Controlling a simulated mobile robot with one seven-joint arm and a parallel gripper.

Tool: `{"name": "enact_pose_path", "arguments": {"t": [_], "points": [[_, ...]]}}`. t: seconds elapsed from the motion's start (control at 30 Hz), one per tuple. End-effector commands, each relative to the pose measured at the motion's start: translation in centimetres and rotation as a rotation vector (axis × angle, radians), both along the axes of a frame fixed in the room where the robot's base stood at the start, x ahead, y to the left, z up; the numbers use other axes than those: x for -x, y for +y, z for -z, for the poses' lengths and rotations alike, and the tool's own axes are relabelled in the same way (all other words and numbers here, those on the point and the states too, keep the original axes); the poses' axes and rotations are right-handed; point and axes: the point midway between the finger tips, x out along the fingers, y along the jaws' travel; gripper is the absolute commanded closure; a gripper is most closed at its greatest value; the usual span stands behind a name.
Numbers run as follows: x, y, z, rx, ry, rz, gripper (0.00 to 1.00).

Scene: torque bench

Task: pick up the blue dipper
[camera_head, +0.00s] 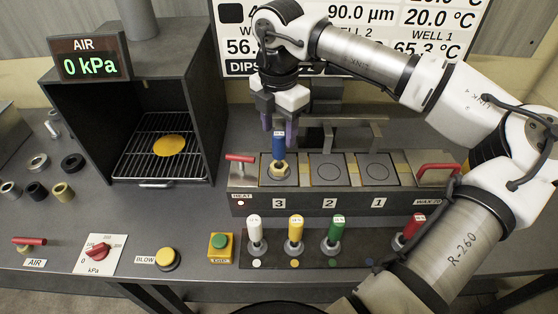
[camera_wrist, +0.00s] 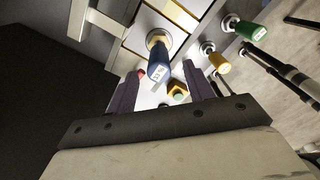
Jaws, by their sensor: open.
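The blue dipper (camera_head: 279,146) stands upright in the well marked 3 of the wax unit, its blue handle with a white label on top and a brass-coloured collar below. In the wrist view the blue dipper (camera_wrist: 159,62) lies ahead of the fingertips, roughly centred between them. My gripper (camera_head: 279,124) is above the dipper, pointing down, with its purple fingers apart near the top of the handle. In the wrist view my gripper (camera_wrist: 160,82) is open with nothing held between the fingers. The dipper's lower end is hidden in the well.
White (camera_head: 255,231), yellow (camera_head: 295,231), green (camera_head: 335,230) and red (camera_head: 413,226) dippers stand in a front rack. A red lever (camera_head: 241,158) is left of well 3. A dark booth (camera_head: 196,100) with a wire grille is at left. A sign board stands behind.

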Motion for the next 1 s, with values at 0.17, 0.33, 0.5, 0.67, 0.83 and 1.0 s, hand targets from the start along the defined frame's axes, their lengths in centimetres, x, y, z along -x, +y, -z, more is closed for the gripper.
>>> {"name": "enact_pose_path", "arguments": {"t": [0.17,0.33,0.5,0.67,0.83,1.0], "points": [[0.0,0.0,1.5,-0.004,0.004,-0.003,0.48],[-0.1,0.0,4.1,-0.003,0.003,-0.003,0.48],[-0.1,0.0,5.3,-0.001,0.0,-0.001,0.48],[-0.2,-0.1,5.3,-0.001,0.0,-0.001,0.48],[-0.2,-0.1,5.3,-0.001,0.0,-0.001,0.68],[-0.2,-0.1,5.3,-0.001,0.0,-0.001,0.9]]}}
